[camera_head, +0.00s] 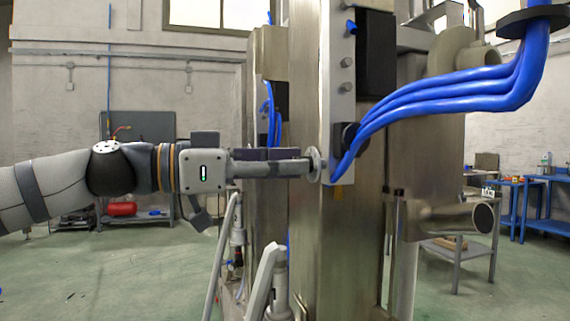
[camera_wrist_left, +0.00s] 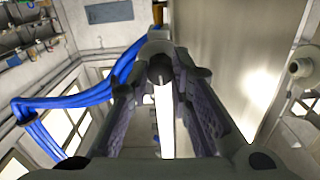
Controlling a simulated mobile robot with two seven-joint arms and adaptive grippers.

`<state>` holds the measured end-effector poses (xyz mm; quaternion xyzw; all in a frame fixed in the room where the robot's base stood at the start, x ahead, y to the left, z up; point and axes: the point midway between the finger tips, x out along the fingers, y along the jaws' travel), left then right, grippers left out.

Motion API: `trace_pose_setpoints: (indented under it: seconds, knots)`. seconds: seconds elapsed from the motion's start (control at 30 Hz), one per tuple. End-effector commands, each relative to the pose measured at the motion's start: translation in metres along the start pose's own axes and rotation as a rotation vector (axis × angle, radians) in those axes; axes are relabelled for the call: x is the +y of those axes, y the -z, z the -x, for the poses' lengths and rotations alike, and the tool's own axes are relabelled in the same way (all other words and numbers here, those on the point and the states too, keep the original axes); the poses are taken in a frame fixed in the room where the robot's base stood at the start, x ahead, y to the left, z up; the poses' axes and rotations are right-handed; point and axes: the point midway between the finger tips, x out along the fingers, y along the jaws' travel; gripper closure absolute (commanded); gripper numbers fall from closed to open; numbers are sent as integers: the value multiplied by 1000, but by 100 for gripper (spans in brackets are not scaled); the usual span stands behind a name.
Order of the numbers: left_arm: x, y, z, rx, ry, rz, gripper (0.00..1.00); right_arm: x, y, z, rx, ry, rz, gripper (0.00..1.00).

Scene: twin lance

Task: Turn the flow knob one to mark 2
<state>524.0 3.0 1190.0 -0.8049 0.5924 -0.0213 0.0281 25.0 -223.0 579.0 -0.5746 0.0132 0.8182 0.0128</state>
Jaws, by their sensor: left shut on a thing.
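The flow knob (camera_head: 316,165) is a small grey disc on the side of the tall metal column (camera_head: 305,240), just below the blue hoses in the head view. My left gripper (camera_head: 306,167) reaches it level from the left, with its fingertips at the disc. In the left wrist view the round grey knob (camera_wrist_left: 160,60) sits between the fingertips of my left gripper (camera_wrist_left: 162,76), which is shut on it. Fingers partly cover the knob. I cannot read any marks or its pointer. My right gripper is in neither view.
Thick blue hoses (camera_head: 440,98) curve down close to the knob on its right. A flanged pipe (camera_head: 482,218) juts out at the right. Blue workbenches (camera_head: 548,180) stand at the far right. The floor (camera_head: 130,275) at the lower left is mostly clear.

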Motion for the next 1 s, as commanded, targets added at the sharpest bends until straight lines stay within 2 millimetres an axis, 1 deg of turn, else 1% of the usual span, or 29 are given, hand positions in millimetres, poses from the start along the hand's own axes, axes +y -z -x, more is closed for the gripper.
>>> trace_pose_setpoints:
  seconds: [0.6, 0.8, 1.0]
  knots:
    - [1, 2, 0, 6, 2, 509, 100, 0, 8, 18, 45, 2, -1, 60]
    - [0, 2, 0, 8, 2, 642, 100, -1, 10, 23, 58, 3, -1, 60]
    - [0, 1, 0, 9, 2, 730, 100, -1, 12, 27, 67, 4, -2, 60]
